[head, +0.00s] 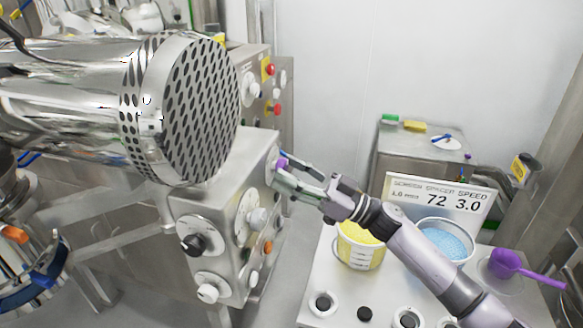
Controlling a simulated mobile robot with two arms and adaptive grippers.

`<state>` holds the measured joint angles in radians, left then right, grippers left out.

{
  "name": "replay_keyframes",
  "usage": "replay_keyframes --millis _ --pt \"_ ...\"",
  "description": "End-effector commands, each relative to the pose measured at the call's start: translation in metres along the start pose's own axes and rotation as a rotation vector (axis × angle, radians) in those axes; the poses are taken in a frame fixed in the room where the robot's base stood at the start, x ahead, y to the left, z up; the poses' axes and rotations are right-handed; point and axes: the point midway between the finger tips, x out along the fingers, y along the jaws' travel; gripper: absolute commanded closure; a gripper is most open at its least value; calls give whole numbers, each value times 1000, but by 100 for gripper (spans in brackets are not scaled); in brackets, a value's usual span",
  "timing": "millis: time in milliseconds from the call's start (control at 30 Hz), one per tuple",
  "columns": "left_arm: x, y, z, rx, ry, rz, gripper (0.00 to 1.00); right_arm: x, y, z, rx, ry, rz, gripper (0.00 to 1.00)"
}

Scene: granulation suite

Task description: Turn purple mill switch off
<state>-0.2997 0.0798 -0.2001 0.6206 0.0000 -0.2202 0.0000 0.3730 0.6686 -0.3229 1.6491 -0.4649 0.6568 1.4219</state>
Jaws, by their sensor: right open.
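The purple mill switch (283,163) is on the right-hand side face of a steel control box (262,150), near its top edge. Only a small part of it shows; the fingers hide the rest. My right gripper (281,173) reaches in from the right with its fingertips at the switch. Its fingers are open, one on each side of the switch as seen here. I cannot tell whether they touch it or which way the switch is turned. My left gripper is not in view.
A large steel mill drum with a perforated end (190,110) overhangs the control box. Black and white knobs (195,243) are on the box's front. At right, a bench holds a yellow-filled beaker (358,252), a blue-filled bowl (445,240), a sign (440,190) and a purple scoop (507,262).

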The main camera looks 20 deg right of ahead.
Motion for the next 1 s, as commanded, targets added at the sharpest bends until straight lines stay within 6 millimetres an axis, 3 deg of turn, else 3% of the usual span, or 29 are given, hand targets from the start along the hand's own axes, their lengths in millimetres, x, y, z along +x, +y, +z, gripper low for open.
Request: replay_keyframes --millis 267,1000 --pt "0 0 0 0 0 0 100 0 0 0 0 0 0 50" --pt "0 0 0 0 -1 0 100 0 0 0 0 0 0 97"
